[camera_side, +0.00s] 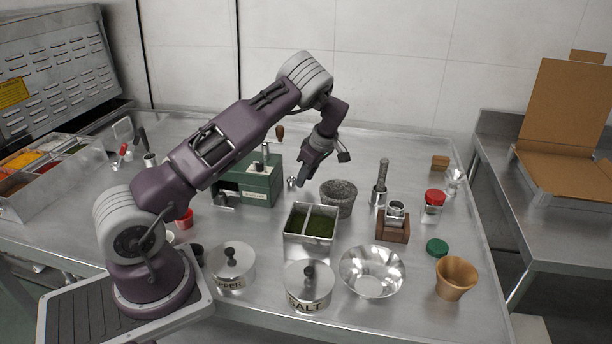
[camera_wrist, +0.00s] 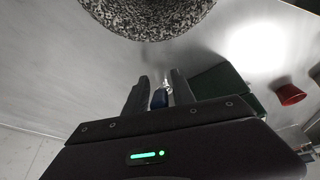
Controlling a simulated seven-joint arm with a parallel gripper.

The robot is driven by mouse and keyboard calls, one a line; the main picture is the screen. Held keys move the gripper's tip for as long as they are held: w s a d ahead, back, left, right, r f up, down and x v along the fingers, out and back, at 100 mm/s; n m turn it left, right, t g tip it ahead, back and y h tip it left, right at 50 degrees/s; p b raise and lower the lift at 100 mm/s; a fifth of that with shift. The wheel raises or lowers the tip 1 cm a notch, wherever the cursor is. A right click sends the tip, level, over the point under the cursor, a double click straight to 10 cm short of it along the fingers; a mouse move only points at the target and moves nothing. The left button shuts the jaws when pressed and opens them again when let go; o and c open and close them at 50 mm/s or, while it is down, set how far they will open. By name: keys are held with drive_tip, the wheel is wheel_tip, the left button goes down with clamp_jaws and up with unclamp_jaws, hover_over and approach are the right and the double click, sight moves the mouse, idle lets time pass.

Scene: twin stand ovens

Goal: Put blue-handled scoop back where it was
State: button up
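My gripper (camera_side: 304,180) is low over the table, between the green box-shaped machine and the grey stone mortar. In the wrist view the blue handle of the scoop (camera_wrist: 159,98) lies between my two fingers (camera_wrist: 160,88) and fills most of the gap, so the gripper looks shut on it. A small shiny metal part shows past the fingertips. In the side view a small metal piece, seemingly the scoop's head (camera_side: 291,183), shows just left of the fingertips. I cannot tell whether the scoop touches the table.
The stone mortar (camera_side: 338,198) is close on the right, the green machine (camera_side: 262,180) on the left. A two-part tray of green herbs (camera_side: 285,232) is in front. Salt (camera_side: 309,292) and pepper (camera_side: 229,277) pots, a steel bowl (camera_side: 372,284) and a wooden cup (camera_side: 455,281) stand nearer.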

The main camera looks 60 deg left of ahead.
drive_tip(key=s+d+r+m+t+h, duration=0.1)
drive_tip(key=d+r+m, duration=0.1)
drive_tip(key=d+r, duration=0.6)
drive_tip(key=s+d+r+m+t+h, duration=0.1)
drive_tip(key=s+d+r+m, duration=0.15)
drive_tip(key=r, duration=0.95)
drive_tip(key=s+d+r+m+t+h, duration=0.2)
drive_tip(key=s+d+r+m, duration=0.5)
drive_tip(key=d, duration=0.3)
drive_tip(key=s+d+m+t, duration=0.1)
drive_tip(key=s+d+m, duration=0.3)
drive_tip(key=s, duration=0.5)
drive_tip(key=s+d+m+t, duration=0.2)
drive_tip(key=s+d+m, duration=0.3)
drive_tip(key=s, duration=0.5)
drive_tip(key=shift+f+m, duration=0.4)
drive_tip(key=shift+m, duration=0.55)
